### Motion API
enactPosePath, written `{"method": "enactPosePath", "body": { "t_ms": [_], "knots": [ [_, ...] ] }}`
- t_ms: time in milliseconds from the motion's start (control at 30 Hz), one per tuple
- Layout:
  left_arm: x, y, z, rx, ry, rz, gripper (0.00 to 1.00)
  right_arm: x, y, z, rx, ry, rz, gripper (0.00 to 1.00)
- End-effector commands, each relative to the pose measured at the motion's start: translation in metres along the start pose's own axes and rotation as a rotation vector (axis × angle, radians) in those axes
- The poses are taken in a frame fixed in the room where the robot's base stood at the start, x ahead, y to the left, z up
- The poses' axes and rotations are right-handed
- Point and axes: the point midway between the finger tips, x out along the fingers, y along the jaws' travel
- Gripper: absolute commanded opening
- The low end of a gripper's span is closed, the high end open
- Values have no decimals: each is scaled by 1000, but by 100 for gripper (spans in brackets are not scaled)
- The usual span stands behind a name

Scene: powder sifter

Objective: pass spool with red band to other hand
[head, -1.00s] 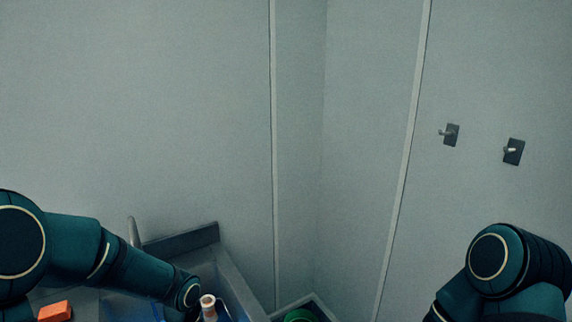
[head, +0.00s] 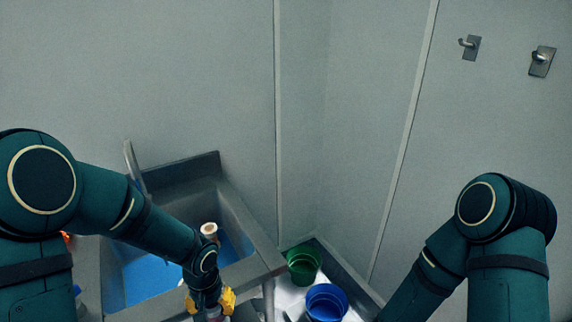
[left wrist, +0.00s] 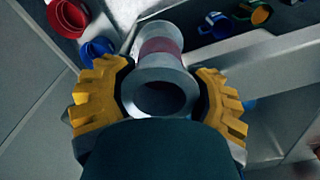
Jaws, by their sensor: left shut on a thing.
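The spool with the red band (left wrist: 160,48) is grey with wide flanges. In the left wrist view it stands between the two yellow fingers of my left gripper (left wrist: 162,92), which is shut on it at the near flange. In the head view my left gripper (head: 214,302) is at the bottom, in front of the sink's near right edge. The spool is mostly hidden there by the gripper and the picture's edge. My right arm comes in at the lower right, but its gripper is out of view.
A sink (head: 245,262) with a blue inside lies behind my left forearm. Another spool with an orange-brown top (head: 209,229) stands there. Walls close the back; two hooks (head: 470,46) are at upper right.

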Motion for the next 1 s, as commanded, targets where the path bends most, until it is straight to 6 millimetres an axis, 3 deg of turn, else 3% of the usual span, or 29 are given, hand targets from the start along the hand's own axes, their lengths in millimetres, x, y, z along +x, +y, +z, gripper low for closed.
{"method": "enactPosePath", "body": {
  "t_ms": [233,367,1000],
  "knots": [
    [2,2,-1,7,2,0,13,2,1,0,-1,0,0,100],
    [-2,16,-7,48,3,2,13,2,0,0,-1,0,0,100],
    [-38,166,-66,521,2,5,13,2,1,0,-1,0,0,100]
  ]
}}
